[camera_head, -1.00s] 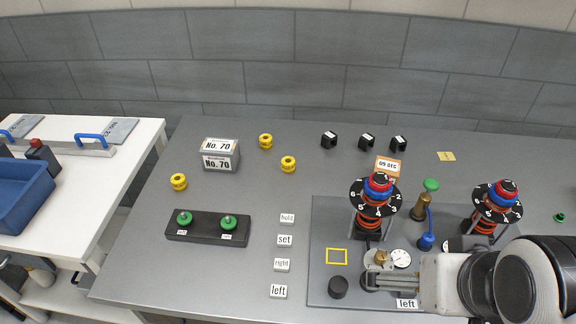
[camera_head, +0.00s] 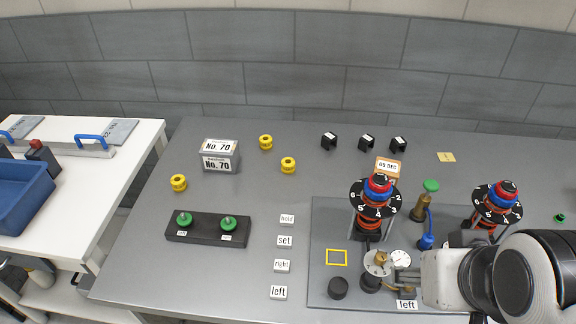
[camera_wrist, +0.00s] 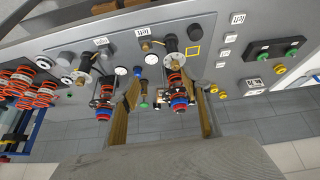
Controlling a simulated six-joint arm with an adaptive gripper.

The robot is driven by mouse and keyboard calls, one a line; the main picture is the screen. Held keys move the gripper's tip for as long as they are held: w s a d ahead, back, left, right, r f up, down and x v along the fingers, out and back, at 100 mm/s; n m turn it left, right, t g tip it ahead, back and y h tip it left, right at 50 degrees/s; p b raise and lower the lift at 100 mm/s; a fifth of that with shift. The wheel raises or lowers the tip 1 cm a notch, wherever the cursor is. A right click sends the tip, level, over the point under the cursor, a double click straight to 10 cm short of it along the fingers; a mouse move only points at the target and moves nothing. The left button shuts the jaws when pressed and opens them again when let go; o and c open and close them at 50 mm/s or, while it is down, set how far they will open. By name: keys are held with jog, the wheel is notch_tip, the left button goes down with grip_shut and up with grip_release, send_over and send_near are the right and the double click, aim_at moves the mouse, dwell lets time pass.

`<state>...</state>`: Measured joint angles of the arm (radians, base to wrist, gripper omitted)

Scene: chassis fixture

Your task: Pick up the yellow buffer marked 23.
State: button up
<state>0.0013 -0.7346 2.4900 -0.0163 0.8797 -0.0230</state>
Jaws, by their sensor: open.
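Three yellow buffers stand on the grey table in the head view: one at the back (camera_head: 265,141), one just in front of it (camera_head: 288,164), and one at the left (camera_head: 179,182). The number 23 cannot be read on any of them. Yellow buffers also show at the right of the wrist view (camera_wrist: 281,69). My gripper (camera_head: 408,281) is over the fixture plate at the front right, far from the buffers. In the wrist view my gripper (camera_wrist: 166,90) has its fingers spread wide, with nothing held between them.
Two spring towers (camera_head: 374,204) (camera_head: 496,207) rise from the fixture plate (camera_head: 322,220). A black block with green knobs (camera_head: 207,229), a No. 70 box (camera_head: 220,156) and several label tiles (camera_head: 284,240) stand left of it. Black blocks (camera_head: 367,142) are at the back. The table's left-centre is mostly clear.

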jog(key=w+d+r+n+t+h, duration=0.1)
jog(key=w+d+r+n, duration=0.15)
jog(key=w, duration=0.35)
jog(key=w+d+r+n+t+h, duration=0.1)
jog(key=w+d+r+n, duration=0.15)
jog(key=w, duration=0.35)
jog(key=w+a+r+n+t+y, duration=0.1)
jog(key=w+a+r+n+t, duration=0.15)
jog(key=w+n, duration=0.85)
jog(key=w+a+r+n+t+y, duration=0.1)
jog(key=w+r+n+t+y, duration=0.15)
jog(key=w+n, duration=0.9)
jog(key=w+a+f+n+g+y, duration=0.1)
jog(key=w+a+f+n+y, duration=0.5)
jog(key=w+a+f+n, duration=0.6)
jog(key=s+a+f+n+g+y, duration=0.1)
jog(key=f+n+g, duration=0.1)
jog(key=f, duration=0.3)
jog(key=s+a+f+n+g+y, duration=0.2)
jog(key=f+n+g, duration=0.1)
jog(key=f+n, duration=0.2)
jog(key=s+a+f+n+g+y, duration=0.1)
jog(key=f+n+g+y, duration=0.1)
jog(key=f, duration=0.3)
jog(key=shift+s+a+f+n+g+y, duration=0.1)
jog(key=shift+s+a+n+g+y, duration=0.25)
jog(key=shift+n, duration=0.4)
jog(key=shift+s+a+f+n+g, duration=0.1)
jog(key=shift+s+f+n+g, duration=0.1)
jog(key=shift+f+n+g, duration=0.1)
